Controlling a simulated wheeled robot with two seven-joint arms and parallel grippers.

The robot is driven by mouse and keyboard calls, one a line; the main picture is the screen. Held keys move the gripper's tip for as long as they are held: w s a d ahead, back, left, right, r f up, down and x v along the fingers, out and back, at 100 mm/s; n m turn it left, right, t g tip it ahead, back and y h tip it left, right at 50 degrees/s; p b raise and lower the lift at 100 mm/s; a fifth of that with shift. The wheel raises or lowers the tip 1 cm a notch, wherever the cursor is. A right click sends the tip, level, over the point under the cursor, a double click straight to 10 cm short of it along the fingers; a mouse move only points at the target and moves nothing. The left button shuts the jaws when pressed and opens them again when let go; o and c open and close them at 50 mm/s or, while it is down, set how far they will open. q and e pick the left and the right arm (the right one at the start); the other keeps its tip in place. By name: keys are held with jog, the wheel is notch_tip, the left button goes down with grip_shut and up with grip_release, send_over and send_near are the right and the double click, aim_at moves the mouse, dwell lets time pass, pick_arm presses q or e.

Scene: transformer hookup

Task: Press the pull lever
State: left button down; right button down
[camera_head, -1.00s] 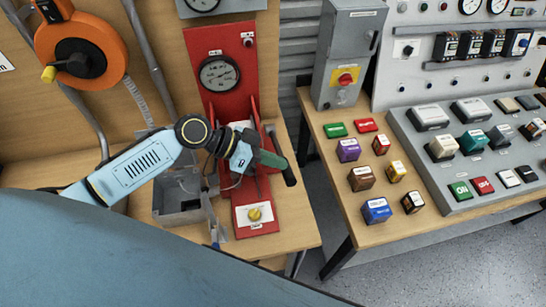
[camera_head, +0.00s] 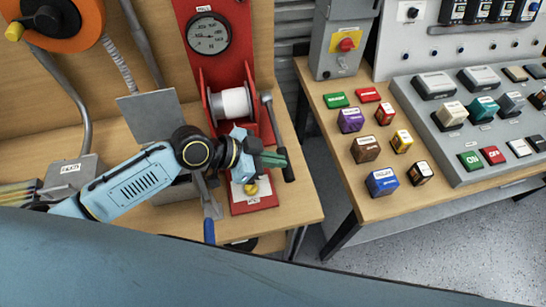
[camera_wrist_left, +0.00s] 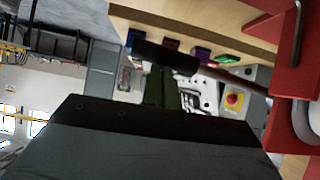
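The pull lever (camera_head: 277,134) is a grey metal rod with a black grip, at the right side of the red winch stand (camera_head: 215,75). In the head view it slopes down toward me, with its grip at the low end. My left gripper (camera_head: 284,160) has its green fingers together, with the tips at the black grip. In the left wrist view the grip (camera_wrist_left: 165,56) lies crosswise at the end of the fingers, and its rod runs off to the right. I cannot tell whether the tips touch it. My right gripper is not in view.
A white drum (camera_head: 231,104) sits in the stand, with a yellow knob (camera_head: 250,188) below it. A grey box with a raised lid (camera_head: 150,115) stands left. Across a gap, the right table holds several coloured blocks (camera_head: 381,182) and a grey control console (camera_head: 455,160).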

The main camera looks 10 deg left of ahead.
pick_arm(q)
jog(key=shift+s+d, duration=0.1)
jog(key=shift+d, duration=0.05)
notch_tip(320, 180, up, 10)
jog(key=p, duration=0.1)
dwell(1.1)
